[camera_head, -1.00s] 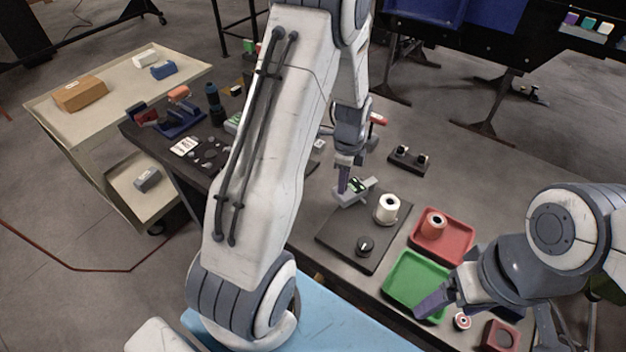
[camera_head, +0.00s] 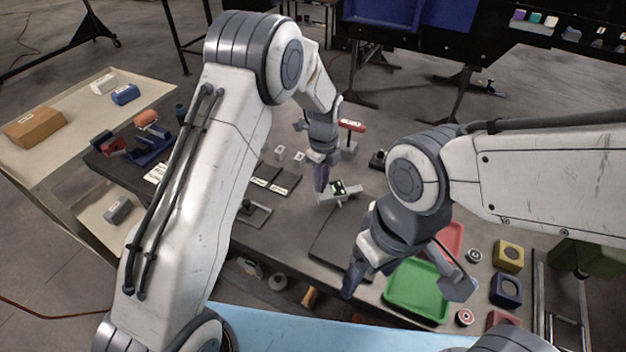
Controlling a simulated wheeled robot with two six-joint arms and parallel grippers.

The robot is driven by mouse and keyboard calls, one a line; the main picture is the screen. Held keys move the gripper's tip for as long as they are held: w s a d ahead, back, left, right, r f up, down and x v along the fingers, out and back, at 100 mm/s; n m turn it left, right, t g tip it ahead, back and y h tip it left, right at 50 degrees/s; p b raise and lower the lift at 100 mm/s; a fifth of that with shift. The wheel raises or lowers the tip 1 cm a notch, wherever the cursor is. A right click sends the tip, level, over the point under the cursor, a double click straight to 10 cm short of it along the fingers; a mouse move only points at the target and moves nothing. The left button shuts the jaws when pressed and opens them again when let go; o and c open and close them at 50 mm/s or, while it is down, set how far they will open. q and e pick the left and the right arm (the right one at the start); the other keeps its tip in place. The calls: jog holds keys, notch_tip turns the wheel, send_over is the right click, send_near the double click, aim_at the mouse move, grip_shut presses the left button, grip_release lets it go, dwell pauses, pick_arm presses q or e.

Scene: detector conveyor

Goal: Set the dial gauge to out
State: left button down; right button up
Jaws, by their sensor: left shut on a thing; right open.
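A small grey device with a dark and green face (camera_head: 340,189), which I take to be the dial gauge, is at the back edge of the dark board (camera_head: 332,238). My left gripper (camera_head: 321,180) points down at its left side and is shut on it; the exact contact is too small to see. My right gripper (camera_head: 405,284) is open, its fingers spread over the front right of the board and the green tray (camera_head: 418,304). The white cylinder and black knob on the board are hidden behind my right arm. I cannot read any "out" mark.
A red tray (camera_head: 451,240) lies behind the green one, partly covered. Yellow (camera_head: 508,254) and dark blue (camera_head: 506,289) blocks stand at right. A red-topped stand (camera_head: 351,127) is behind the gauge. Labelled dark cards (camera_head: 285,182) lie to its left. A beige cart (camera_head: 65,160) stands far left.

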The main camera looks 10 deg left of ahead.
pick_arm(q)
jog(key=shift+w+r, duration=0.1)
jog(key=shift+w, duration=0.1)
jog(key=c, duration=0.8)
grip_release()
jog(key=shift+c, duration=0.2)
jog(key=shift+o, duration=0.8)
jog(key=shift+s, duration=0.1)
notch_tip(320, 180, up, 10)
jog(key=b, duration=0.3)
jog(key=shift+r, duration=0.2)
